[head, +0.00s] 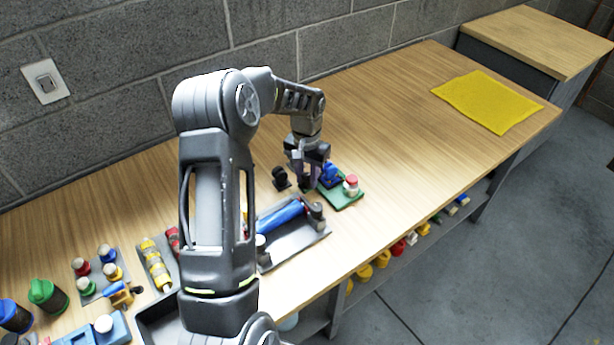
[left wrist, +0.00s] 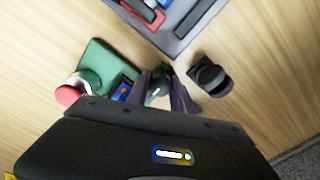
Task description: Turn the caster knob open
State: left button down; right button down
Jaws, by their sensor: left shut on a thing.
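My left gripper (head: 308,180) points down at the tabletop, beside the green plate (head: 342,198) and the black caster-like piece (head: 281,178). In the left wrist view its two dark fingers (left wrist: 166,90) are close together on a small, mostly hidden thing (left wrist: 156,93), greyish-green where it shows. The black piece (left wrist: 209,76) stands just right of the fingers there, apart from them. The green plate (left wrist: 97,63) lies left of the fingers, with a red-topped knob (left wrist: 68,95) and a blue part (left wrist: 122,88). Which piece is the caster knob is not clear. My right gripper is not in view.
A grey tray (head: 295,250) with a blue cylinder (head: 281,216) lies close in front of the gripper. Several coloured knobs and parts stand at the left of the wooden table. A yellow cloth (head: 487,101) lies at the far right, with clear tabletop before it.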

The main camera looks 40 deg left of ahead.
pick_arm(q)
jog(key=shift+n+b, duration=0.3)
jog(key=shift+n, duration=0.2)
jog(key=n+b, duration=0.1)
jog(key=n, duration=0.1)
jog(key=shift+n, duration=0.4)
jog(key=n+b, duration=0.1)
jog(key=n, duration=1.3)
jog(key=shift+a, duration=0.1)
dwell(0.4)
jog(key=c, duration=1.1)
grip_release()
jog(key=shift+s, duration=0.1)
jog(key=shift+r, duration=0.1)
